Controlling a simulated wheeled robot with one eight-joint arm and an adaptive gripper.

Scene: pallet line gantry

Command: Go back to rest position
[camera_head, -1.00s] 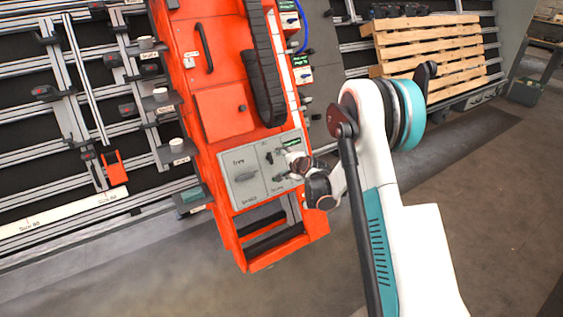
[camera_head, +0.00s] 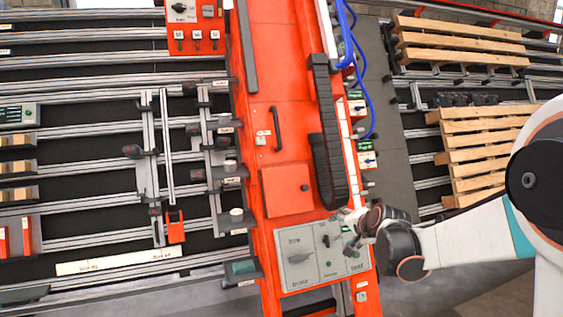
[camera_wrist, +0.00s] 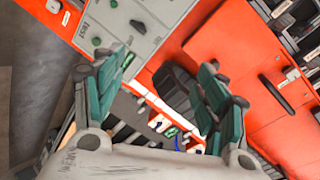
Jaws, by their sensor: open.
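My gripper (camera_wrist: 158,100) is open and empty in the wrist view, its two green-padded fingers spread apart in front of the orange gantry column. In the head view my gripper (camera_head: 352,228) is small and partly hidden by my wrist. It is close to the right edge of the grey control panel (camera_head: 308,258) on the orange gantry (camera_head: 287,190). The panel also shows at the top of the wrist view (camera_wrist: 135,30). I cannot tell from these views whether the fingers touch anything.
Wooden pallets (camera_head: 462,45) stand on rails at the right, with another pallet (camera_head: 485,150) below. A black cable chain (camera_head: 328,130) and blue hoses (camera_head: 362,75) run along the gantry. A rail rack with small cups (camera_head: 236,215) fills the left. Some floor shows at lower right.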

